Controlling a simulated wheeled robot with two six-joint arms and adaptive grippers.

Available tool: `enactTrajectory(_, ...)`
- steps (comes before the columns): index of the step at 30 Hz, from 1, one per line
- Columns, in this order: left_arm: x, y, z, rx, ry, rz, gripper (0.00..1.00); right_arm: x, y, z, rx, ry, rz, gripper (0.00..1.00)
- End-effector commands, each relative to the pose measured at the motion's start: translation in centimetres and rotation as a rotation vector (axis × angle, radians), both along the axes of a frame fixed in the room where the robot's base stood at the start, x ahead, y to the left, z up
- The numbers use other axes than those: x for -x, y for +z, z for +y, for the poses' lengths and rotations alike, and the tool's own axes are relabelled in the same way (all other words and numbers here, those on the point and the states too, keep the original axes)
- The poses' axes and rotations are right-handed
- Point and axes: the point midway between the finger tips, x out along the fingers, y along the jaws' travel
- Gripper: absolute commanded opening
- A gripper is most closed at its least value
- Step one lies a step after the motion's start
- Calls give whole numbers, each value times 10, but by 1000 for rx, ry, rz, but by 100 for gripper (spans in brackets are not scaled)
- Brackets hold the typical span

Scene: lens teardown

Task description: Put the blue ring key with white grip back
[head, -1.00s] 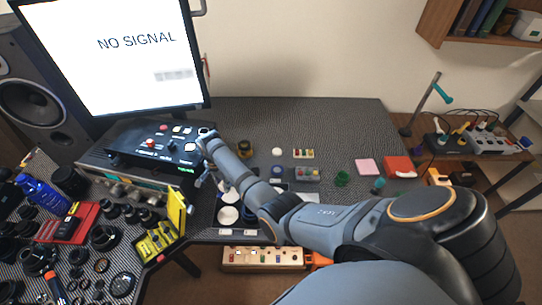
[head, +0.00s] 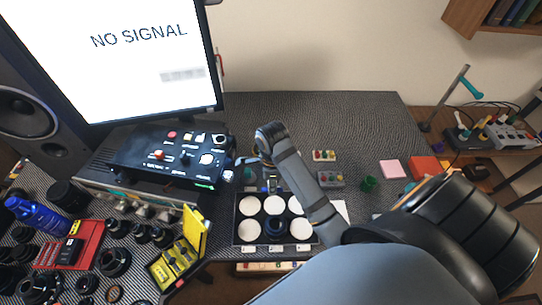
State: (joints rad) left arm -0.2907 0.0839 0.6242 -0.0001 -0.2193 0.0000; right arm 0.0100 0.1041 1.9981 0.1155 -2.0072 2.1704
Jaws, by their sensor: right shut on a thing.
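My right gripper (head: 246,162) hangs below the bent wrist of my right arm, just right of the black control box. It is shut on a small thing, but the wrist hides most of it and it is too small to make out. I cannot pick out a blue ring key with a white grip for sure. My left gripper is not in view.
A black tray (head: 239,233) with several white round pads lies in front; a dark round part (head: 275,228) stands on it. The control box (head: 178,157) and an open yellow case (head: 193,232) are at left. A green cup (head: 369,184) and pink pad (head: 393,169) are at right.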

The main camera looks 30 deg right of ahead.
Motion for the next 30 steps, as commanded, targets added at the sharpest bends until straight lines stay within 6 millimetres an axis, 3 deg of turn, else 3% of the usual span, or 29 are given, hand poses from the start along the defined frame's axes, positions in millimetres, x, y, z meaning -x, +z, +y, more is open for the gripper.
enactTrajectory(3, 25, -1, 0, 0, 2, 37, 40, -18, -8, -14, 6, -1, 0, 0)
enactTrajectory(6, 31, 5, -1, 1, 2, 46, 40, -41, -18, -32, 5, -2, 0, 0)
enactTrajectory(10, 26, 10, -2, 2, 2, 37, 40, -72, -36, -53, 3, -2, -1, 0)
enactTrajectory(15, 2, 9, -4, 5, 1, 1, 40, -96, -75, -70, 0, -1, 0, 0)
enactTrajectory(19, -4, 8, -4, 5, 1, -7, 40, -107, -90, -78, 0, 1, -2, 0)
enactTrajectory(26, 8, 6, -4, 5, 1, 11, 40, -112, -97, -81, 1, 2, -2, 0)
enactTrajectory(30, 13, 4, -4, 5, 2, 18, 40, -112, -120, -82, -1, 2, 1, 0)
